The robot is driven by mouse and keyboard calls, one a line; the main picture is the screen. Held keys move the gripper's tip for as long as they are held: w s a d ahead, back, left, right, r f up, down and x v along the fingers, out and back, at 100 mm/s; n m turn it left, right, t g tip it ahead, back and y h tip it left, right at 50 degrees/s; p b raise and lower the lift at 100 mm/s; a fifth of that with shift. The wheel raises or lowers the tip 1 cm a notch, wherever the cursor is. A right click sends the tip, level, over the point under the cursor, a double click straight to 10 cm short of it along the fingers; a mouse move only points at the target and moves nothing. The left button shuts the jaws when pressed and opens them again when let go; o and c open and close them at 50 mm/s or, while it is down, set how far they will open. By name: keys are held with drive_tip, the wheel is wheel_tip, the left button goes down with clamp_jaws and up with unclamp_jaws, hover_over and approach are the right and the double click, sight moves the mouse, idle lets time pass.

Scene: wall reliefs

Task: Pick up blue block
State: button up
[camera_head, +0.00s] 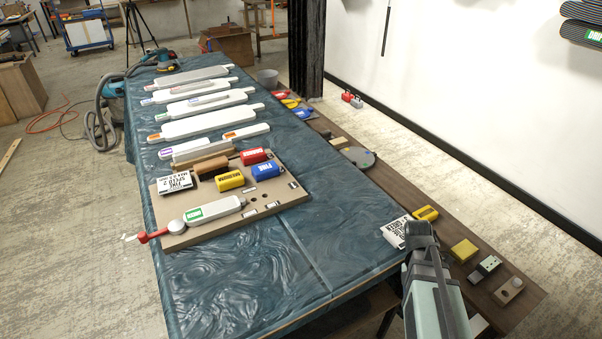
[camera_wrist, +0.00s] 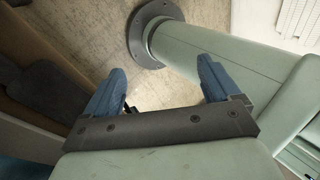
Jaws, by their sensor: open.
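The blue block (camera_head: 267,171) sits on a brown board (camera_head: 178,237) on the covered table. It is to the right of a yellow block (camera_head: 230,180) and just in front of a red block (camera_head: 253,157). My gripper (camera_wrist: 160,78) shows in the wrist view, with two blue fingers spread apart and nothing between them. The blue block is not in the wrist view, which shows floor and my own pale green body. In the head view my arm is at the lower right, well away from the blue block; I cannot make out the fingers there.
The table cover (camera_head: 235,285) is clear in front of the board. Several pale paddles lie behind. A wooden shelf (camera_head: 450,225) with small blocks runs along the right.

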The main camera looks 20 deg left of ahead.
drive_tip(key=w+a+r+n+t+h, duration=0.2)
drive_tip(key=w+r+t, duration=0.1)
drive_tip(key=w+r, duration=0.85)
drive_tip(key=w+a+r+t, duration=0.2)
drive_tip(key=w+a+r, duration=0.6)
drive_tip(key=a+r, duration=0.15)
wheel_tip(320, 180, up, 4)
drive_tip(key=t+y, duration=0.1)
drive_tip(key=y, duration=0.4)
hover_over(265, 167)
wheel_tip(265, 167, down, 14)
drive_tip(key=shift+r, duration=0.2)
drive_tip(key=c, duration=1.1)
